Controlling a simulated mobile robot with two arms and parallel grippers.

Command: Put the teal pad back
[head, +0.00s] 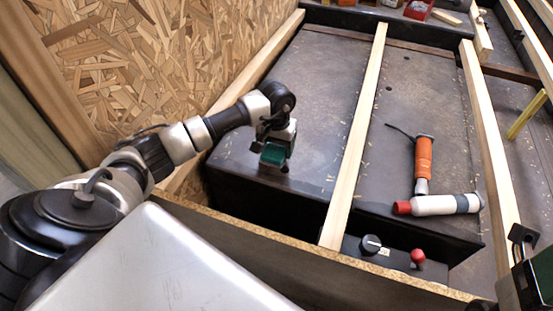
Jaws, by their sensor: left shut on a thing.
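The teal pad (272,155) is in my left gripper (275,148), which is shut on it. The gripper points down over the left part of the dark wheel-arch top (320,100), left of the middle wooden batten. The pad is close above the surface or touching it; I cannot tell which. The gripper's fingers hide part of the pad. What looks like part of my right gripper (524,240) shows at the lower right edge, cut off by the frame; its jaws cannot be made out.
A wooden batten (357,130) crosses the top. An orange-handled tool (424,158) and a white tube with a red end (435,205) lie to its right. A black knob (371,244) and red knob (418,256) are in front. A chipboard wall (140,60) rises at left.

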